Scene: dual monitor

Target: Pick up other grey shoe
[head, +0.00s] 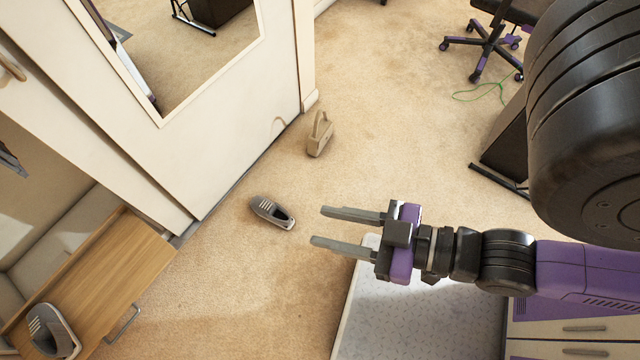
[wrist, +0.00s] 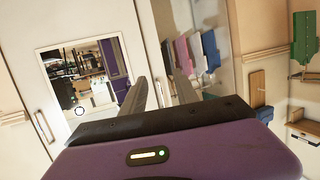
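One grey shoe (head: 271,212) with pale stripes lies on the beige carpet near the white door, left of my gripper in the head view. Another grey shoe (head: 50,331) sits on a wooden surface (head: 112,275) at the lower left. My gripper (head: 317,226) is open and empty, with its two fingers apart and pointing left towards the shoe on the carpet, without touching it. In the wrist view my gripper (wrist: 158,92) also shows apart fingers with nothing between them. No shoe can be made out in the wrist view.
A white door with a mirror (head: 205,45) stands behind the carpet shoe. A small beige bag-like object (head: 320,136) stands on the carpet by the door's end. A wheeled office chair (head: 490,38) is at the upper right. Open carpet lies in the middle.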

